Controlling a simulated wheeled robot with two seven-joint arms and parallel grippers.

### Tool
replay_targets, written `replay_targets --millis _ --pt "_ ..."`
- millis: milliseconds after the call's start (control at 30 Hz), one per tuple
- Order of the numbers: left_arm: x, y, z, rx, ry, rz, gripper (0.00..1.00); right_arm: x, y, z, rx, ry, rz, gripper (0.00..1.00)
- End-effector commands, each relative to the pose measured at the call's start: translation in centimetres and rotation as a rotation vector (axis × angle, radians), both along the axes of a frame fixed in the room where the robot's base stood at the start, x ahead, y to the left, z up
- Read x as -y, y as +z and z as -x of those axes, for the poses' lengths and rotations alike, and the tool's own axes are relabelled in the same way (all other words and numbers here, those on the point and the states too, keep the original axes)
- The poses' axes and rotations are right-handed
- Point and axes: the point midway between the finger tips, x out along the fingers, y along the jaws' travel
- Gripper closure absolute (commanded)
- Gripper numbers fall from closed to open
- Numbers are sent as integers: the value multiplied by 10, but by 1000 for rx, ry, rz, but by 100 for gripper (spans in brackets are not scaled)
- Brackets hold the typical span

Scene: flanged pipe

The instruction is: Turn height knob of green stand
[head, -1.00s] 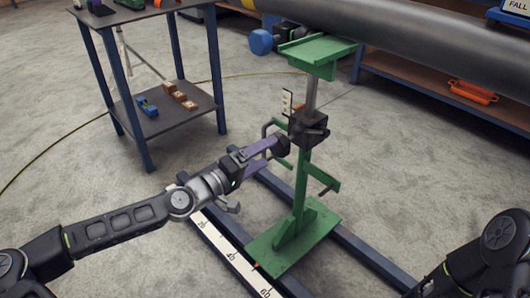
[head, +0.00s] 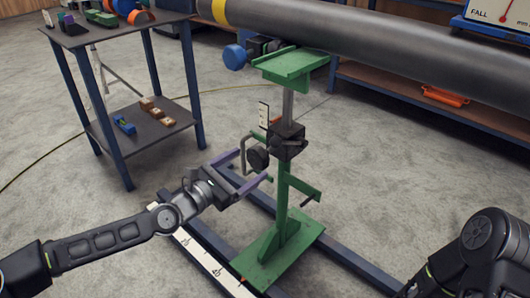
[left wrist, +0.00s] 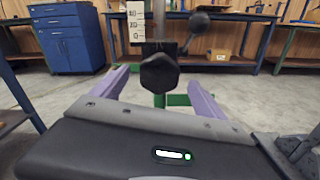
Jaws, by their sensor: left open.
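The green stand (head: 282,195) stands upright, with a flat green top plate (head: 290,65) and a black clamp block (head: 286,141) on its post. The black height knob (head: 258,158) sticks out from the block's left side. In the left wrist view the faceted knob (left wrist: 160,73) appears face-on, between the purple fingers. My left gripper (head: 254,165) is open, its fingers spread to either side of the knob, with no visible contact. How far the tips reach past the knob's face is hard to tell. My right arm shows at lower right; its gripper is out of view.
A large grey pipe (head: 360,45) runs above and behind the stand. Floor rails and a white scale (head: 205,262) lie beside the base. A shelf table (head: 122,150) stands at left; open floor lies between.

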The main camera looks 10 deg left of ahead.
Motion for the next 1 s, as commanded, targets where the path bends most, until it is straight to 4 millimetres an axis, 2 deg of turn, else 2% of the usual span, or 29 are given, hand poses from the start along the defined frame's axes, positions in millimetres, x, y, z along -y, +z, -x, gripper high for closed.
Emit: replay_targets --millis 100,200,633,767,1000 --pt "0 1 0 -75 2 119 16 0 0 0 0 0 0 100" --pt "0 1 0 -106 2 165 16 0 0 0 0 0 0 100" --pt "2 0 -4 -112 2 172 16 0 -2 0 1 0 0 100" --pt "9 -1 -13 -111 -1 169 16 0 -7 -1 3 -1 1 100" --pt "29 -1 -42 -109 -1 168 16 0 -21 -3 8 -4 1 100"
